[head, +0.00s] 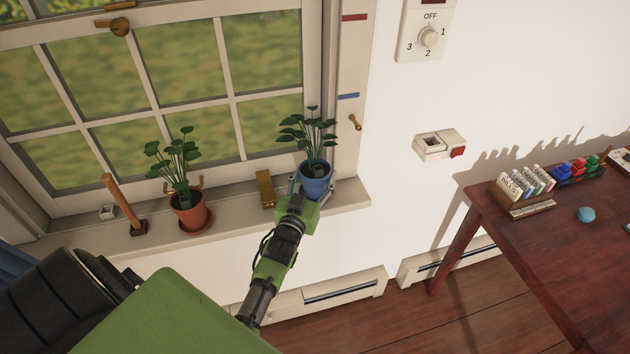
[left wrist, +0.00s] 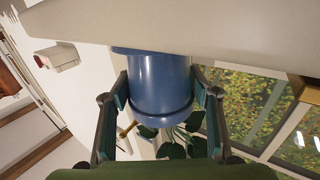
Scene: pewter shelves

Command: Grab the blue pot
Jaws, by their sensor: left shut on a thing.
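The blue pot (head: 315,184) holds a leafy green plant (head: 312,134) and is at the right end of the windowsill (head: 345,194). My left gripper (head: 308,186) reaches it from the front and is shut on it. In the left wrist view, the blue pot (left wrist: 158,85) appears upside down between the two fingers of my gripper (left wrist: 160,95), with one finger on each side. The plant's leaves (left wrist: 180,145) show below it there. Whether the pot's base touches the sill is hard to tell. My right gripper is not in view.
A brass-coloured block (head: 265,190) stands left of the blue pot on the sill. Further left are a terracotta pot (head: 189,214) with a plant and a wooden-handled tool (head: 122,205). A dark red table (head: 530,235) with small items stands at the right.

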